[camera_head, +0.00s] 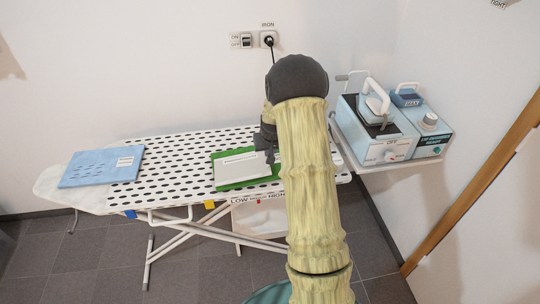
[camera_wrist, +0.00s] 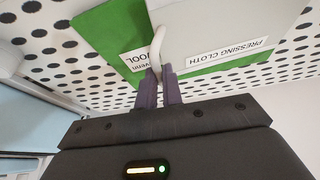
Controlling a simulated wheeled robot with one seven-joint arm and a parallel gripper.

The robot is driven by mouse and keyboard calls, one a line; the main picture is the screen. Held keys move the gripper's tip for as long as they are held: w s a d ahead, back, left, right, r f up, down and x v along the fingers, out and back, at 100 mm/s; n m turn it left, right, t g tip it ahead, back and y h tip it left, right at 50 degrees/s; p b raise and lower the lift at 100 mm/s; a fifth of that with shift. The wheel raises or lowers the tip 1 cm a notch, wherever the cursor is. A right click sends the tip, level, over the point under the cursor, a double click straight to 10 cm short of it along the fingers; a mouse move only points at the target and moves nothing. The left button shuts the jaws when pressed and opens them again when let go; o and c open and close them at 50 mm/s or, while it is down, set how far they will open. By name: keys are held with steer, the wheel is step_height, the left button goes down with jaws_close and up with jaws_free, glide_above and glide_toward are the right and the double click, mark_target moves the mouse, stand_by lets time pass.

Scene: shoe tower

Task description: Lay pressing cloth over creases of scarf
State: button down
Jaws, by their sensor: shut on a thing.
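The white pressing cloth (camera_head: 240,164) lies over much of the green scarf (camera_head: 232,184) on the ironing board. In the wrist view the cloth (camera_wrist: 215,30) carries a "PRESSING CLOTH" label, and the scarf (camera_wrist: 98,28) shows along its edge with a white wool label. My gripper (camera_wrist: 160,78) is shut on a raised white edge or tab of the pressing cloth. In the head view my gripper (camera_head: 266,150) is at the cloth's right end, partly hidden by my arm, which also hides the cloth's right side.
The ironing board (camera_head: 160,155) has a black-dotted cover. A folded blue cloth (camera_head: 100,166) lies at its left. An iron (camera_head: 376,104) stands on a blue-sided station (camera_head: 385,150) at the right, beside another appliance (camera_head: 430,135). A wall switch and socket (camera_head: 268,40) are behind.

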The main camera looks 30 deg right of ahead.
step_height(320, 180, down, 2)
steer(key=shift+f, duration=0.2)
steer(key=c, duration=1.6)
jaws_free()
steer(key=shift+o, duration=0.2)
steer(key=shift+r, duration=0.1)
steer(key=v, duration=1.2)
